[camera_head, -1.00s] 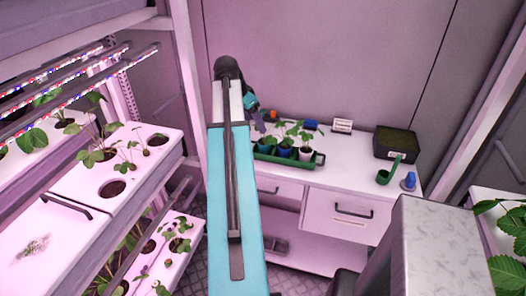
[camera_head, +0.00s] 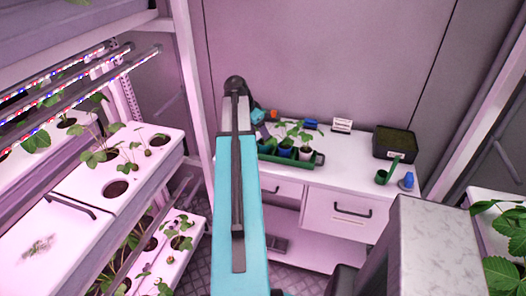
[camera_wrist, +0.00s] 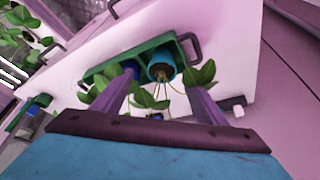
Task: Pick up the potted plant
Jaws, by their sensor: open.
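Potted plants with green leaves stand in a green tray (camera_head: 318,160) on the white workbench. A blue pot (camera_head: 285,151) and a white pot (camera_head: 305,153) show in the head view. In the wrist view, a plant in a blue-looking pot (camera_wrist: 162,66) with dark soil appears between my fingers, and another blue pot (camera_wrist: 130,70) is partly behind the left finger. My gripper (camera_wrist: 160,82) is open and empty. In the head view my arm hides the tray's left end, and the fingertips cannot be made out. Whether the fingers touch leaves is unclear.
A dark soil box (camera_head: 394,143), a green scoop (camera_head: 383,176) and a blue bottle (camera_head: 407,181) stand at the bench's right. A small white box (camera_head: 342,125) is at the back. Planted rack shelves (camera_head: 125,180) stand at left.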

